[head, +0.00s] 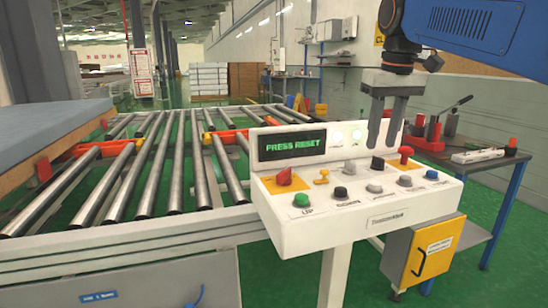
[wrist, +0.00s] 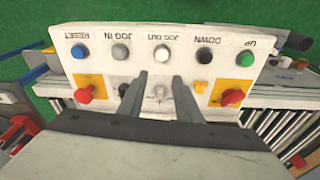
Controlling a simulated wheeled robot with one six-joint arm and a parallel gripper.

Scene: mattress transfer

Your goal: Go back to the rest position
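A white control panel (head: 375,219) stands in the middle of the head view, its screen (head: 292,145) reading "PRESS RESET". My gripper (head: 384,138) points down over the back part of the panel. In the wrist view my gripper (wrist: 159,77) shows two fingers with a gap between them and nothing held. Red knobs sit on yellow plates at either side. Contact with the panel cannot be told.
A roller conveyor (head: 150,185) lies left of the panel, with a grey mattress-like slab (head: 45,130) at the far left. A blue-legged bench (head: 490,190) with red tools is on the right. A yellow box (head: 428,252) hangs below the panel. Green floor shows beyond.

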